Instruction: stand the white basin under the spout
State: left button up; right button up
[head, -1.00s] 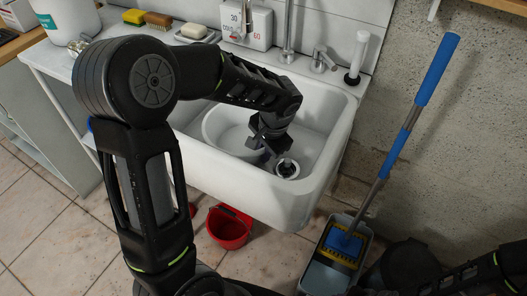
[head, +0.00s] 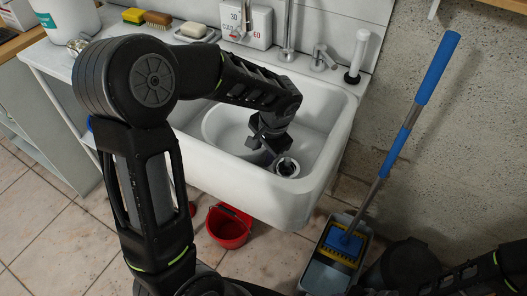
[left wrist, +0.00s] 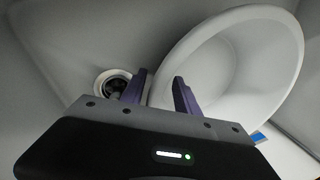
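The white basin (head: 228,124) is a round bowl inside the white sink (head: 312,176), towards its left side. My left gripper (head: 272,158) is down in the sink at the basin's right side, by the drain (head: 287,167). In the left wrist view the basin (left wrist: 232,62) looks tilted, and my left gripper's purple fingers (left wrist: 160,82) stand apart on either side of its near rim, one inside and one outside. Whether they touch it I cannot tell. The spout's upright pipe (head: 288,30) rises behind the sink; its outlet is not clearly visible. My right gripper is out of view.
A red bucket (head: 229,229) and mop bucket (head: 330,268) stand on the floor.

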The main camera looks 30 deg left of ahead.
pick_arm(q)
jog(key=v, duration=0.7)
jog(key=shift+r+p, duration=0.4)
jog(key=shift+p, duration=0.05)
jog(key=shift+d, duration=0.1)
